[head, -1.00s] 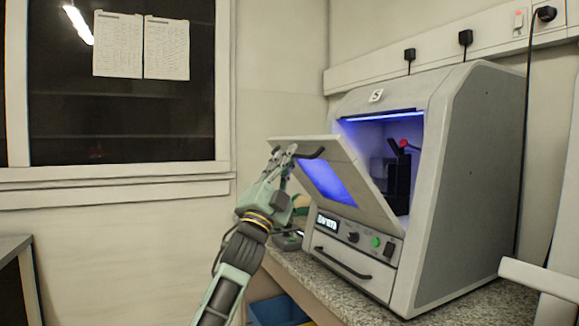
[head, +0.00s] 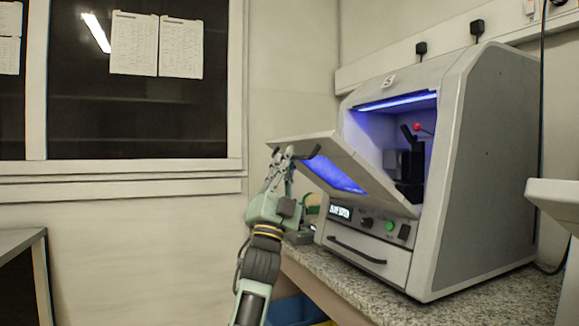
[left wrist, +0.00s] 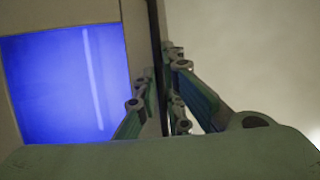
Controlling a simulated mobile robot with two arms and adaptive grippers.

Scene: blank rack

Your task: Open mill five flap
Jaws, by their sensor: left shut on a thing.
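The mill (head: 500,150) is a grey cabinet on the counter with a small badge on its top front edge. Its front flap (head: 370,178) is hinged at the bottom and tilted outward, partly open, with a blue-lit window (head: 333,174). The blue window also fills the left of the left wrist view (left wrist: 65,85). A dark handle (head: 312,153) sits at the flap's upper edge. My left gripper (head: 280,155) is shut on the flap handle; its fingers close around a dark bar in the left wrist view (left wrist: 165,95). My right gripper is not in view.
Inside the mill is a dark mechanism with a red knob (head: 417,127). Below the flap are a display, a green button (head: 390,226) and a drawer handle (head: 356,250). The speckled counter (head: 490,300) carries the mill. A blue bin (head: 285,311) is under the counter.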

